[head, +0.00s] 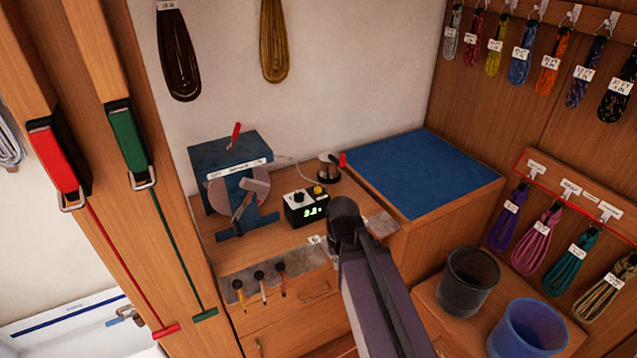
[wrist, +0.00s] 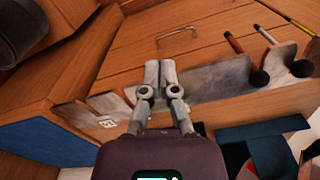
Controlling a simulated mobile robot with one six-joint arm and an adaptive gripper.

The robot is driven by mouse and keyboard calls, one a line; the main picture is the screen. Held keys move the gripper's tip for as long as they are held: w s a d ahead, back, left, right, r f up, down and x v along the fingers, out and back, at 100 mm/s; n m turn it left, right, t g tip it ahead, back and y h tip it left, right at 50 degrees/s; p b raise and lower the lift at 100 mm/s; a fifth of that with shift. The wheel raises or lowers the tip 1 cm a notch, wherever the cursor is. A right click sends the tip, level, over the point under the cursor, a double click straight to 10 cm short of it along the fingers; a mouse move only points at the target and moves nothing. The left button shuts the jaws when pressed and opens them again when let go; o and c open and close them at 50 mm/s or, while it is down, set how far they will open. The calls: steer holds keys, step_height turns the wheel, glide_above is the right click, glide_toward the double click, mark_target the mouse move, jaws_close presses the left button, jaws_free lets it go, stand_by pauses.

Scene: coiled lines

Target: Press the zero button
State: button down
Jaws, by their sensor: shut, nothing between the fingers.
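A small box (head: 306,208) with a white top and a lit green number display stands on the wooden bench in the head view. A yellow button (head: 318,190) and a black knob (head: 298,197) sit on its top. I cannot read which control is the zero button. My arm reaches up to the right of the box, and its dark end hides my gripper in the head view. In the wrist view my gripper (wrist: 160,70) is shut and empty, in front of the bench's metal front strip (wrist: 215,82). The box cannot be made out there.
A blue winding machine (head: 230,160) stands left of the box, and a small spool stand (head: 329,167) behind it. A blue mat (head: 420,170) covers the right surface. Several tools hang on the front strip. Two bins (head: 467,282) stand lower right.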

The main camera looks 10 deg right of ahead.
mark_target(318, 188)
steer(key=w+d+r+n+y+p, duration=0.1)
steer(key=w+r+p, duration=0.8)
steer(key=w, duration=0.4)
steer(key=w+d+r+n+t+y+p, duration=0.1)
steer(key=w+d+r+n+p, duration=0.1)
steer(key=w+r+p, duration=0.7)
steer(key=w, duration=0.5)
steer(key=shift+r, duration=0.4)
steer(key=shift+w+f, duration=0.1)
steer(key=shift+f, duration=0.1)
steer(key=f+b, duration=0.4)
steer(key=w+a+f+b, duration=0.1)
steer(key=f+b, duration=0.4)
steer(key=a+f+b, duration=0.1)
steer(key=f+b, duration=0.3)
steer(key=shift+w+a+f+b, duration=0.15)
steer(key=shift+a+b, duration=0.1)
steer(key=shift+b, duration=0.15)
